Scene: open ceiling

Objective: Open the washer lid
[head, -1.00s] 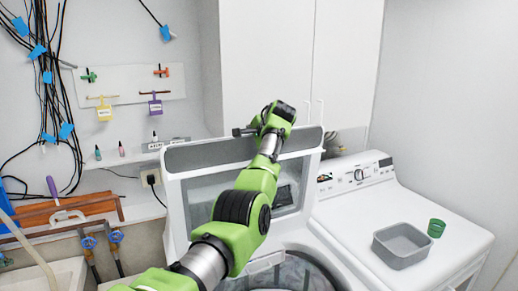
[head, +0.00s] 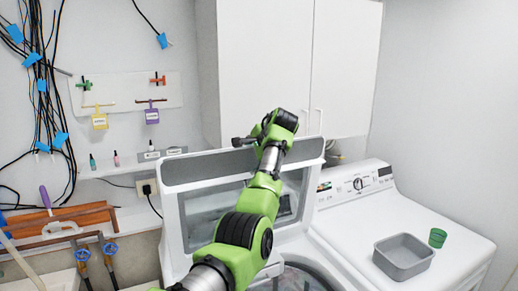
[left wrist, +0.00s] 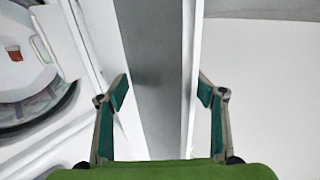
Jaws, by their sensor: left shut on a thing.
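The washer lid (head: 173,225) stands raised, close to upright, with a grey top band and a clear window. The washer's round opening (head: 305,277) shows below it, partly cut off by the picture's lower edge. My left arm reaches up across the lid, and its gripper (head: 250,138) is at the lid's top edge. In the left wrist view, the two fingers of my left gripper (left wrist: 164,92) lie on either side of the lid's grey and white edge (left wrist: 160,60). It is shut on the lid. The washer's opening also shows there at left (left wrist: 35,100). My right gripper is not in view.
A white dryer (head: 450,240) stands to the right with a grey tub (head: 403,262) and a green cup (head: 437,238) on top. White cupboards (head: 265,70) hang behind the lid. Cables (head: 45,100) and a shelf with tools are at left.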

